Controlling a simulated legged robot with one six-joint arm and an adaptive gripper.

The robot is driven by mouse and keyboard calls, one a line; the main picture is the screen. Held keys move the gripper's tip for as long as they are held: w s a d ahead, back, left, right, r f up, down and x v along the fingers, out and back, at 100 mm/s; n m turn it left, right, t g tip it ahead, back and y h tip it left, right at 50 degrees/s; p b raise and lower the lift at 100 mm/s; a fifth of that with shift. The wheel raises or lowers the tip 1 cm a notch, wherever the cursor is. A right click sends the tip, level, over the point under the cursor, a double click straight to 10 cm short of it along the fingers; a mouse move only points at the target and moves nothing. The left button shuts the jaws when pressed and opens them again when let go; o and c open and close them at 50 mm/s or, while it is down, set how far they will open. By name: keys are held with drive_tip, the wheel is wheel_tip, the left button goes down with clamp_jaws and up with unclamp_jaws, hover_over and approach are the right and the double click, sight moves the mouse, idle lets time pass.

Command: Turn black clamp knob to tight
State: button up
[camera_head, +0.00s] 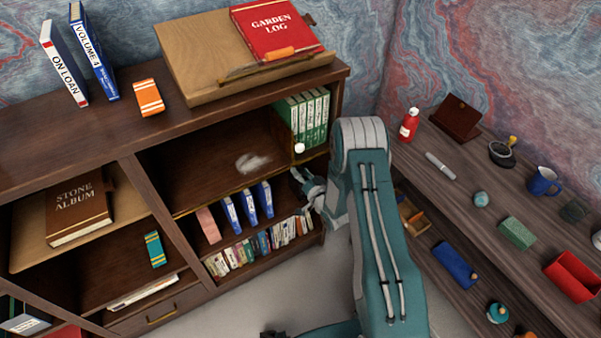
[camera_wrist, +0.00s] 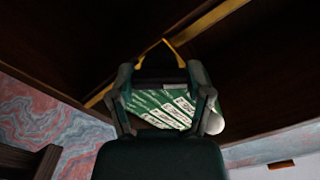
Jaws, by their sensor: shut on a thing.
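In the wrist view, a dark block that looks like the black clamp knob (camera_wrist: 160,63) sits between the fingertips of my gripper (camera_wrist: 161,78). My gripper is shut on it, with a finger at either side. Thin yellow edges show just above the knob. The knob's marking and turn position cannot be made out. In the head view, my gripper (camera_head: 309,188) is at the right end of the bookcase, just below the shelf with green books (camera_head: 303,117). The knob is too small and dark to tell there.
A white ball (camera_head: 299,148) is at the shelf edge below the green books, close to my gripper; it also shows in the wrist view (camera_wrist: 213,122). Blue books (camera_head: 248,207) stand left of my gripper. A side desk (camera_head: 465,205) with several small things lies right of my arm.

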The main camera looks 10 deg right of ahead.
drive_tip(key=m, duration=0.5)
drive_tip(key=shift+d+m, duration=0.15)
drive_tip(key=shift+m, duration=0.15)
drive_tip(key=shift+f+m, duration=0.2)
drive_tip(key=shift+m, duration=2.1)
drive_tip(key=o, duration=1.2)
drive_tip(key=shift+d, duration=0.1)
drive_tip(key=shift+c, duration=0.2)
drive_tip(key=v, duration=1.2)
drive_tip(key=shift+w, duration=0.1)
